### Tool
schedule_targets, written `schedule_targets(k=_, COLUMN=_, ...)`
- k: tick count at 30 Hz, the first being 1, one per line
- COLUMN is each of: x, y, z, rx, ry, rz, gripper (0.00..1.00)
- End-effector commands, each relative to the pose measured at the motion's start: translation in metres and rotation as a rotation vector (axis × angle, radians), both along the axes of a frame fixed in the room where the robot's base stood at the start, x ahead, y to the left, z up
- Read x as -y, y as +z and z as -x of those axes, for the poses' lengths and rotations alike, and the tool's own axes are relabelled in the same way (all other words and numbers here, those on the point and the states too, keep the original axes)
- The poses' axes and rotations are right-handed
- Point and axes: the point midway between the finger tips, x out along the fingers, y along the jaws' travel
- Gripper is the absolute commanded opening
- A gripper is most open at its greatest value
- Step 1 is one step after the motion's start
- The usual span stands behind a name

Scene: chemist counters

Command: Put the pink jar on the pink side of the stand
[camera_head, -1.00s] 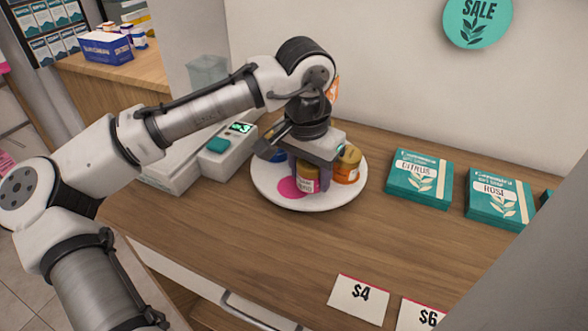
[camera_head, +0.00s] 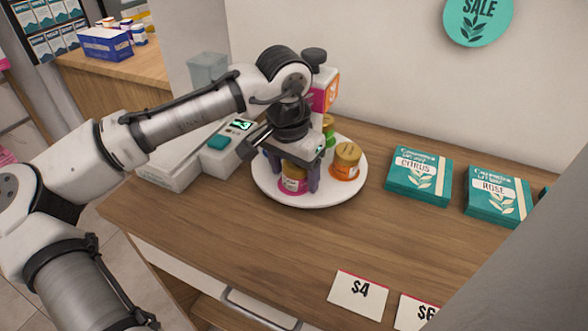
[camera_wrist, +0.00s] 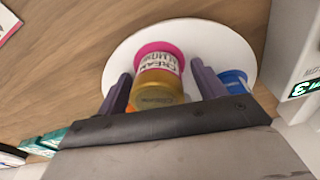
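The pink jar (camera_head: 293,180), with a gold lid and a pink base, stands upright on the white round stand (camera_head: 262,190). It is at the stand's front left, where the pink patch was visible earlier; the patch is now covered. My gripper (camera_head: 293,180) is open, its purple fingers on either side of the jar. In the wrist view, the jar (camera_wrist: 159,78) is between the fingers (camera_wrist: 163,90), with gaps beside it. The stand's white rim (camera_wrist: 190,28) also shows there.
An orange jar (camera_head: 346,161) and a partly hidden green jar (camera_head: 328,128) stand on the stand. A blue jar (camera_wrist: 233,79) shows beside a finger. A pump bottle (camera_head: 325,90) stands behind. A scale (camera_head: 218,155) is left, soap boxes (camera_head: 419,177) right.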

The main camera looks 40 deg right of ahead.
Motion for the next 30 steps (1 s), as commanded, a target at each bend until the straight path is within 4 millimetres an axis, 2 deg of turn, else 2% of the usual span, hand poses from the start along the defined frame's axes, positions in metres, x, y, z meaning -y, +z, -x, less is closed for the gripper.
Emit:
schedule_targets(k=8, x=0.0, y=0.006, z=0.0, rx=0.0, ry=0.0, rz=0.001, gripper=0.69)
schedule_targets(k=11, x=-0.001, y=0.02, z=0.0, rx=0.001, ry=0.001, rz=0.003, gripper=0.69)
schedule_targets(k=21, x=-0.009, y=0.091, z=0.003, rx=0.0, ry=0.0, rz=0.002, gripper=0.69)
schedule_targets(k=25, x=-0.012, y=0.11, z=0.004, rx=0.001, ry=0.0, rz=0.002, gripper=0.69)
schedule_targets(k=30, x=-0.014, y=0.122, z=0.005, rx=0.0, ry=-0.001, rz=0.0, gripper=0.69)
